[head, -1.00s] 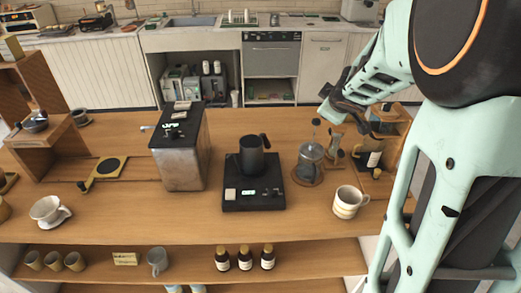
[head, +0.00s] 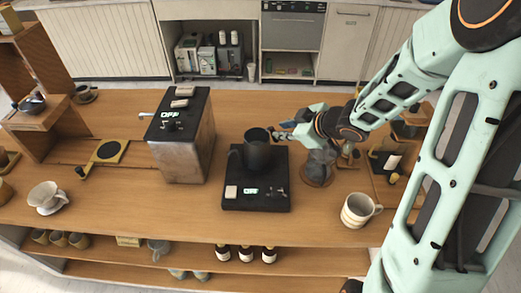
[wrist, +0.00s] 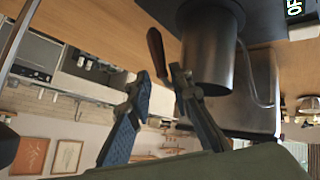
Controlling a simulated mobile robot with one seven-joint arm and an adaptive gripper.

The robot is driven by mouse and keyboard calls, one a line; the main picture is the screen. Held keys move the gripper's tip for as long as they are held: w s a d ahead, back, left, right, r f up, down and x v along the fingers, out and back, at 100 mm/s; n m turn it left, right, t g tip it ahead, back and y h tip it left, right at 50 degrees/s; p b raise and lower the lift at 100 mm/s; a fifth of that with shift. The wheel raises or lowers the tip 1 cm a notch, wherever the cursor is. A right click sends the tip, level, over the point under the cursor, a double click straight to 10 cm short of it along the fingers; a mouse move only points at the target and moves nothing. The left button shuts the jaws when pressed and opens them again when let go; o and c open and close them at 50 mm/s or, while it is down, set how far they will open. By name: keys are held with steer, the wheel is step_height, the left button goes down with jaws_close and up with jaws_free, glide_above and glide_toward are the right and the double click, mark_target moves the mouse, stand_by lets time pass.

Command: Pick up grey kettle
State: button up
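The grey kettle (head: 257,155) stands upright on a black scale (head: 233,200) in the middle of the wooden counter, in the head view. My gripper (head: 282,133) is at its right, by the handle side, and hides the handle there. In the wrist view the kettle (wrist: 210,55) hangs upside down in the picture, with its thin spout at the right. Its brown handle (wrist: 157,52) lies just beyond the fingertips, in line with the gap between them. My gripper (wrist: 158,88) is open and empty. I cannot tell whether a finger touches the kettle.
A metal box machine (head: 182,145) stands left of the scale. A glass press (head: 318,165) stands close on the right, partly behind my arm. A striped mug (head: 359,210) is at the front right.

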steer(key=x, duration=0.3)
steer(key=b+x, duration=0.1)
steer(key=x, duration=0.3)
steer(key=shift+d+f, duration=0.15)
steer(key=shift+f, duration=0.2)
jaws_close()
steer(key=shift+r, duration=0.1)
